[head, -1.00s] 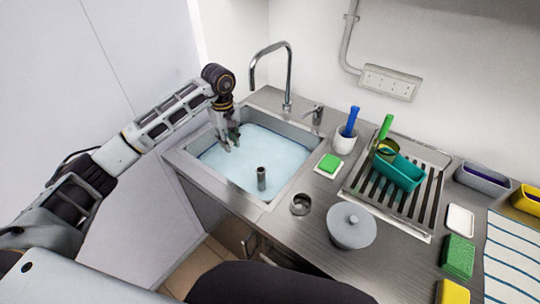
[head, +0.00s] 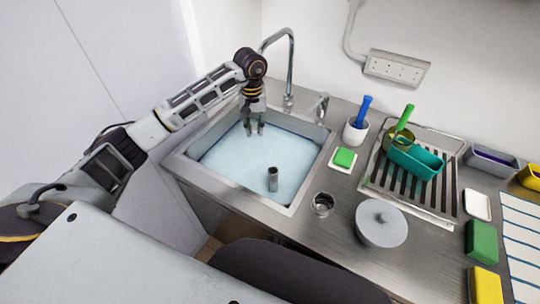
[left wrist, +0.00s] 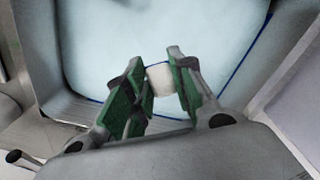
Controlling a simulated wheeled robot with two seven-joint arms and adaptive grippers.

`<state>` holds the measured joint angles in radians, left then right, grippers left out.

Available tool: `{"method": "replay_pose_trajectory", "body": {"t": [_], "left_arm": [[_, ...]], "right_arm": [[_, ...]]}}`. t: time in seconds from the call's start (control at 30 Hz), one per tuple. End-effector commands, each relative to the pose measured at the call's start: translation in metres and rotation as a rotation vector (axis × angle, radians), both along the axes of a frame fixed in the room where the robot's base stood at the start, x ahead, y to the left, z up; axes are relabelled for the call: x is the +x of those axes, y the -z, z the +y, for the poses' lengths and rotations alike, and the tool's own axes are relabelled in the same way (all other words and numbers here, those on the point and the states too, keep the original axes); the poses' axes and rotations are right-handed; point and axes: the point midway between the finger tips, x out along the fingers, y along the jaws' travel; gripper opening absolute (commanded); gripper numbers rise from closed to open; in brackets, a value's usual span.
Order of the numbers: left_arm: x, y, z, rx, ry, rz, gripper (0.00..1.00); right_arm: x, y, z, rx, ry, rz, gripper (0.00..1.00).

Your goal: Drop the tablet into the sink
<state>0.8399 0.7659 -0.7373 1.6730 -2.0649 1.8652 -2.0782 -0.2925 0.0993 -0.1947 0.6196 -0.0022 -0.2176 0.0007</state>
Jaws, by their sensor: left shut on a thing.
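My left gripper (head: 255,131) is over the far left part of the basin, pointing down. In the left wrist view its green-padded fingers (left wrist: 160,80) are closed on a small white tablet (left wrist: 160,79), with the water behind it. In the head view the tablet is too small to make out. The sink's rim and walls also show in the left wrist view (left wrist: 290,50). My right gripper is not in view.
A curved faucet (head: 291,60) rises behind the sink, close to my left wrist. Right of the sink are a green sponge (head: 344,157), a white cup (head: 355,132), a drying rack (head: 440,208) with a teal container (head: 415,161), and a grey lidded pot (head: 381,223).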

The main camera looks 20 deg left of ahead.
Motion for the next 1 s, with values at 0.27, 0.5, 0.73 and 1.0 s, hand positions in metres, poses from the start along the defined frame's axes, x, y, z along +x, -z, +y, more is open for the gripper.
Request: {"method": "replay_pose_trajectory", "body": {"t": [0.27, 0.5, 0.73, 1.0], "left_arm": [[0.001, -0.001, -0.001, -0.001, 0.005, -0.004, 0.08], [0.001, 0.001, -0.001, -0.003, 0.005, -0.005, 0.08], [0.001, 0.014, -0.001, -0.003, 0.003, -0.004, 0.08], [0.000, 0.038, -0.001, -0.002, 0.003, -0.002, 0.08]], "right_arm": [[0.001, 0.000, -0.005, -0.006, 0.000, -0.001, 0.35], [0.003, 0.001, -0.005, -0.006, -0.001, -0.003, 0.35], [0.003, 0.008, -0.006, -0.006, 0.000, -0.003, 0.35], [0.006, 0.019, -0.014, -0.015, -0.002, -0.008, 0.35]]}}
